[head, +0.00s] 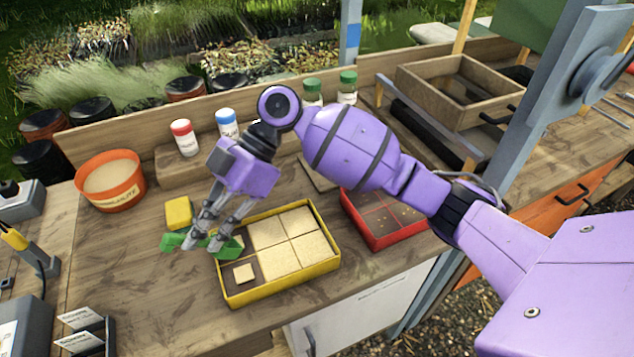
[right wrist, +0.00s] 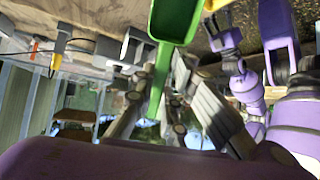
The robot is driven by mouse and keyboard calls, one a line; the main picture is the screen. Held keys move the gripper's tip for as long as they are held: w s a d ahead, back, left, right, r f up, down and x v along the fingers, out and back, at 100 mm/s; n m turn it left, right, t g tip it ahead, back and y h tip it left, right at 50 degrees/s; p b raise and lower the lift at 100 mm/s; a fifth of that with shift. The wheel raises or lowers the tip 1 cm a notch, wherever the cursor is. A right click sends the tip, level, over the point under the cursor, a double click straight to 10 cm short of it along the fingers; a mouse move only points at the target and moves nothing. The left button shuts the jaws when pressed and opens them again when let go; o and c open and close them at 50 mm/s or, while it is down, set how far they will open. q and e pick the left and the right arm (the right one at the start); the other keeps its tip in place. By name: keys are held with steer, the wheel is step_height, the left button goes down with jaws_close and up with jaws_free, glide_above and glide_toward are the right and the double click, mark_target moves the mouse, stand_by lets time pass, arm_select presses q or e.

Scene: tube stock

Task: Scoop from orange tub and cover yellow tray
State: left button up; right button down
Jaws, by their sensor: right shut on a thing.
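The orange tub (head: 110,197) stands at the left, filled with pale granules. The yellow tray (head: 284,288) lies at the front middle. Several of its compartments hold an even pale layer; the near-left one shows dark brown with a small pale patch. My right gripper (head: 208,240) is shut on a green scoop (head: 172,241), above the tray's left edge. The scoop shows on both sides of the fingers; it also shows in the right wrist view (right wrist: 176,18).
A yellow block (head: 178,212) lies between tub and tray. A red tray (head: 384,240) is right of the yellow one. Red-capped (head: 184,139) and blue-capped (head: 228,124) bottles stand behind. A wooden crate (head: 455,90) is at the back right. Labels stand front left.

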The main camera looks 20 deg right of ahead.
steer(key=shift+a+r, duration=0.1)
steer(key=shift+a, duration=0.8)
steer(key=shift+d, duration=0.1)
arm_select(q)
steer(key=shift+s+f, duration=0.1)
arm_select(e)
steer(key=d, duration=0.8)
steer(key=shift+w, duration=0.15)
steer(key=shift+d, duration=0.1)
arm_select(q)
steer(key=w+r+t+p, duration=0.2)
steer(key=w+r+p, duration=0.3)
steer(key=r, duration=0.5)
steer(key=w, duration=0.2)
steer(key=shift+w, duration=0.4)
arm_select(e)
step_height(320, 180, up, 5)
steer(key=t+h, duration=0.1)
steer(key=h, duration=0.3)
steer(key=t+h, duration=0.2)
steer(key=h, duration=0.2)
